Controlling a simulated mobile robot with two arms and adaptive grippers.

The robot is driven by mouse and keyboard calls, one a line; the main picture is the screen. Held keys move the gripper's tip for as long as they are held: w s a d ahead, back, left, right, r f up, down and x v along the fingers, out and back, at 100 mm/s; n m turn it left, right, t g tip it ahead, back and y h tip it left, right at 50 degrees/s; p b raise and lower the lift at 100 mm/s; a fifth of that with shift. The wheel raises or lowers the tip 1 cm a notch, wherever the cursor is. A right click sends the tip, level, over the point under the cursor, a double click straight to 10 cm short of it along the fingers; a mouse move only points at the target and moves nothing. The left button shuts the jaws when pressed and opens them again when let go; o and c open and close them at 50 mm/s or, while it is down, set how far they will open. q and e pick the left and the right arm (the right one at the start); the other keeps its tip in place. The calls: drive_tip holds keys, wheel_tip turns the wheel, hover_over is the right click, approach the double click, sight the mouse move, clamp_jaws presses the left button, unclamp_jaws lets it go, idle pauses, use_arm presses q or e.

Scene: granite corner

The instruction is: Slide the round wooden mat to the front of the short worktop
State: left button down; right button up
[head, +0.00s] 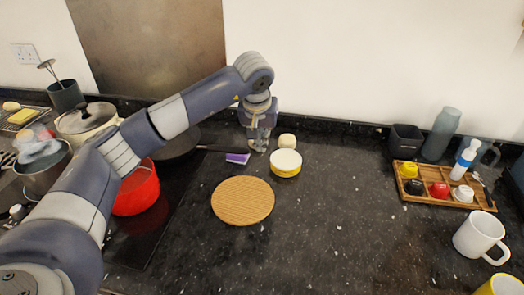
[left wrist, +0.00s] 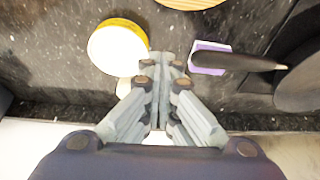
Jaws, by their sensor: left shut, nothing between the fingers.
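The round wooden mat (head: 242,200) lies flat on the dark worktop (head: 320,230), right of the hob and in front of my left gripper. Its edge shows at the top of the left wrist view (left wrist: 190,2). My left gripper (head: 259,147) points down near the back wall, behind the mat and apart from it. In the left wrist view its fingers (left wrist: 162,62) are together with nothing between them. My right gripper is in neither view.
A yellow-and-white tub (head: 286,163) and a purple sponge (head: 238,158) flank my left gripper. A pan (head: 176,145) and red pot (head: 137,190) stand left. A wooden tray (head: 440,187) and white mug (head: 479,236) stand right. Worktop in front of the mat is clear.

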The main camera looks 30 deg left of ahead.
sight(262, 173)
use_arm(q)
drive_tip(key=p+x, duration=0.2)
drive_tip(key=x, duration=0.8)
drive_tip(key=shift+p, duration=0.35)
drive_tip(key=s+p, duration=0.1)
drive_tip(key=s+d, duration=0.1)
drive_tip(key=s, duration=0.1)
drive_tip(key=shift+r+p, duration=0.2)
drive_tip(key=shift+p, duration=0.15)
drive_tip(key=shift+s, duration=0.5)
drive_tip(key=shift+f, duration=0.1)
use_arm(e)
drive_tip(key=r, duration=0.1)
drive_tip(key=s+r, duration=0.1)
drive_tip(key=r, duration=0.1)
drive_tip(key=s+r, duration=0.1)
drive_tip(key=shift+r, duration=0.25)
